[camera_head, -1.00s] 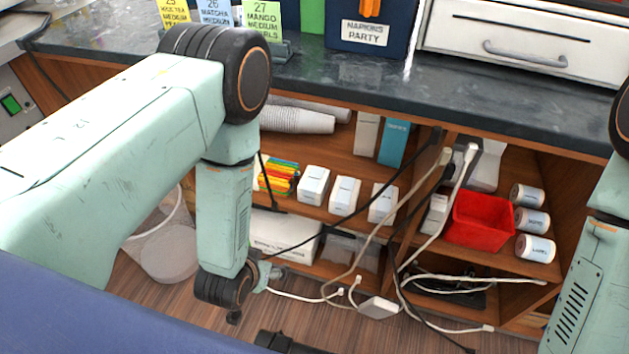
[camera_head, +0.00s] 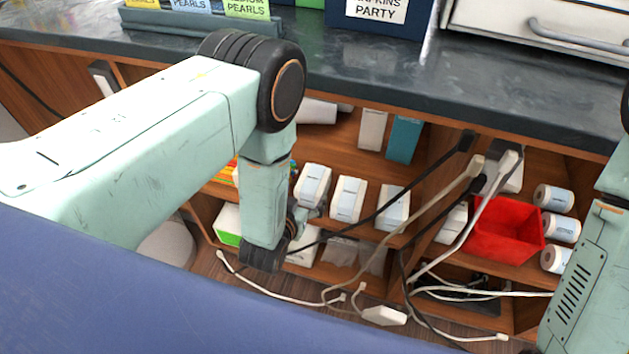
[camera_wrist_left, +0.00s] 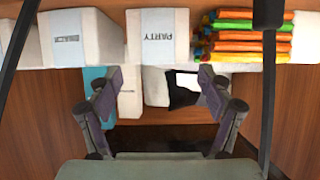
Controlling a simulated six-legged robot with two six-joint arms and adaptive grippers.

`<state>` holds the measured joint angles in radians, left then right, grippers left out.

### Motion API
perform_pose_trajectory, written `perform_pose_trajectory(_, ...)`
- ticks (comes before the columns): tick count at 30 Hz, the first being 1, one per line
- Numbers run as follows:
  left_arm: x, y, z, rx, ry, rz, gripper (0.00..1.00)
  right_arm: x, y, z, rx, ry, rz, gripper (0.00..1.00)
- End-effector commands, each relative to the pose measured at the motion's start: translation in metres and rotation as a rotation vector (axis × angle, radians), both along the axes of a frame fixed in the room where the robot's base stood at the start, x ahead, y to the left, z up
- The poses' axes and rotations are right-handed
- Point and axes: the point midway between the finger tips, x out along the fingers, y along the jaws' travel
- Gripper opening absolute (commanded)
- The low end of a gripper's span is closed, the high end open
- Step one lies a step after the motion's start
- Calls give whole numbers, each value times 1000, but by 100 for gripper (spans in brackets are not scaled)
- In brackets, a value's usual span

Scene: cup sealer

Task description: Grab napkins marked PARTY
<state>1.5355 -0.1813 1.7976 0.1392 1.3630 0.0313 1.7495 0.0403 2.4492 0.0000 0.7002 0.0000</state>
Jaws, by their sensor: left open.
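Several white packs lie on the cabinet shelf below the counter. In the left wrist view, the middle pack (camera_wrist_left: 158,38) reads PARTY, beside a stack of coloured packets (camera_wrist_left: 240,38). By its place beside that stack, it seems to be the leftmost white pack (camera_head: 314,181) in the head view, where its label is too small to read. My left gripper (camera_wrist_left: 160,88) is open and empty, its fingers spread below the PARTY pack in the wrist view and apart from it. In the head view the left gripper (camera_head: 307,210) is partly hidden by my arm. My right gripper is out of view.
A dark blue bin (camera_head: 375,18) labelled PARTY stands on the counter (camera_head: 400,70). Two more white packs (camera_head: 348,199) (camera_head: 393,207) lie to the right. Cables (camera_head: 420,195) hang before the shelves. A red bin (camera_head: 503,230) and white rolls (camera_head: 560,228) sit right.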

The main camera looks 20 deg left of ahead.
Motion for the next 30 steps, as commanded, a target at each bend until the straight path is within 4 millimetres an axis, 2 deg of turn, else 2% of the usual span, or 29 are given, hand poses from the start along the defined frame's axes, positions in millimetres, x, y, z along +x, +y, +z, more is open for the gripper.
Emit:
perform_pose_trajectory(8,10,-3,-5,-3,-21,0,79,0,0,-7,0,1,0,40)
perform_pose_trajectory(24,68,-6,-30,-2,-20,-1,79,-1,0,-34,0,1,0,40)
perform_pose_trajectory(30,71,-5,-30,-2,-17,-1,79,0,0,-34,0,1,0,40)
